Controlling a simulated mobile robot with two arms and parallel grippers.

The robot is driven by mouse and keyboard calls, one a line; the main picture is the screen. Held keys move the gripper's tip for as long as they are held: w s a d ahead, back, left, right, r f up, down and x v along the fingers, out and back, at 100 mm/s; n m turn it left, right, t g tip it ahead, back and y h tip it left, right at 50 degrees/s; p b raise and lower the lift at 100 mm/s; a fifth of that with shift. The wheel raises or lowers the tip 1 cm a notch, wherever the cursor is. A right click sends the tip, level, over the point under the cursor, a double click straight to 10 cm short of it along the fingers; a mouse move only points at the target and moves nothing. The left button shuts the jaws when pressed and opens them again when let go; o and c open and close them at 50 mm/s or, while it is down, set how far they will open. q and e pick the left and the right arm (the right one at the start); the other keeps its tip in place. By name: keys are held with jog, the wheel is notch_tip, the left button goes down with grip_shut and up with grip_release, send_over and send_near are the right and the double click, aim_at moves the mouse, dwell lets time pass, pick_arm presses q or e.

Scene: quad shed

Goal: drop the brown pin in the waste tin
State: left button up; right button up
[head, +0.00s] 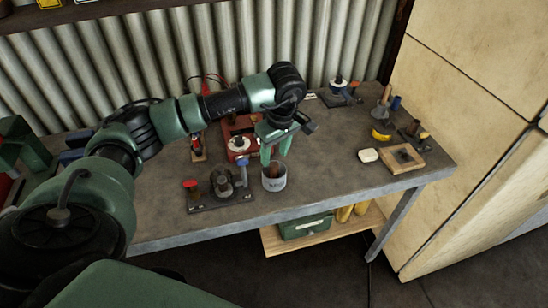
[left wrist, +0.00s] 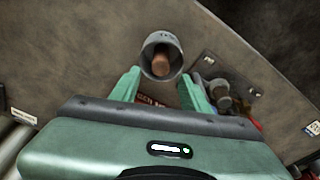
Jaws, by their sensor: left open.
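The waste tin (head: 274,181) is a small grey open can standing upright near the front edge of the bench. The brown pin (left wrist: 160,63) lies inside the tin, seen through its mouth in the left wrist view, where the tin's rim (left wrist: 150,40) also shows. My left gripper (head: 276,150) is just above and behind the tin, pointing down. Its two green fingers (left wrist: 158,88) are spread apart with nothing between them, and the pin is apart from them. My right gripper is not in view.
A dark plate with a metal part and red and blue knobs (head: 222,189) stands left of the tin. A red device (head: 240,128) is behind. A wooden frame (head: 403,159), a white block (head: 368,155) and a yellow item (head: 382,132) lie right. The bench between is clear.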

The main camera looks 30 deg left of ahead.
pick_arm(q)
notch_tip(320, 180, up, 10)
jog(key=d+b, duration=0.1)
jog(key=b, duration=0.1)
jog(key=shift+s+d+b, duration=0.2)
jog(key=shift+s+b, duration=0.05)
jog(key=shift+b, duration=0.05)
jog(key=shift+f, duration=0.15)
